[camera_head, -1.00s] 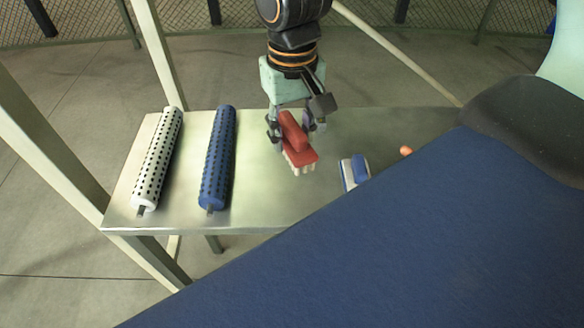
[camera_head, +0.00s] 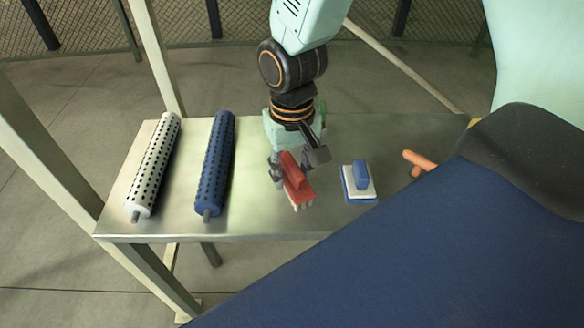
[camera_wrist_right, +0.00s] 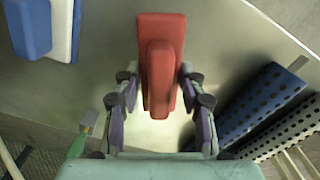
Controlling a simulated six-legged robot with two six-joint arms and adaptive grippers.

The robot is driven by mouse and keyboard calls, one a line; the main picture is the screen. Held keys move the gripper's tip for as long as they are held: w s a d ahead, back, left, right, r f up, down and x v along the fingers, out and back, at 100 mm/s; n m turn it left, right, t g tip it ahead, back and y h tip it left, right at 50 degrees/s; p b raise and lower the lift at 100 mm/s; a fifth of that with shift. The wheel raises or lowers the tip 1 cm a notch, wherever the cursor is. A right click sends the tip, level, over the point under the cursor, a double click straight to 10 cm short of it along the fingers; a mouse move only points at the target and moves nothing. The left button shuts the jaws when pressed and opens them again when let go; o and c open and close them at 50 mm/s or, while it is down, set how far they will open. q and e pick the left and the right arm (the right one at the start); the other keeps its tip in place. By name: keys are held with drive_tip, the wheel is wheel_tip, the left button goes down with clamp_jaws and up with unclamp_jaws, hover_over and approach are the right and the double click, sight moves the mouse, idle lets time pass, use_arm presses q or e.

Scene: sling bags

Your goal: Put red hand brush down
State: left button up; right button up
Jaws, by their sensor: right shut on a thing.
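The red hand brush (camera_head: 295,182) has a red body and pale bristles. It is at the middle of the metal table (camera_head: 255,222), and it also shows in the right wrist view (camera_wrist_right: 162,62). My right gripper (camera_head: 290,172) is shut on the brush, with a finger on each side of it, as the right wrist view (camera_wrist_right: 157,95) shows. The bristles point down close to the tabletop; I cannot tell whether they touch it. My left gripper is not in view.
A white perforated roller (camera_head: 155,165) and a blue one (camera_head: 216,163) lie left of the brush. A blue and white brush (camera_head: 359,182) stands to its right, with an orange item (camera_head: 420,159) farther right. A large blue surface (camera_head: 440,240) hides the front right.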

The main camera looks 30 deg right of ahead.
sight(292, 165)
drive_tip(key=o, duration=1.2)
drive_tip(key=shift+s+a, duration=0.1)
drive_tip(key=shift+a, duration=0.05)
wheel_tip(292, 165, up, 12)
drive_tip(key=p, duration=0.3)
drive_tip(key=shift+r+p, duration=0.15)
drive_tip(key=shift+p, duration=0.25)
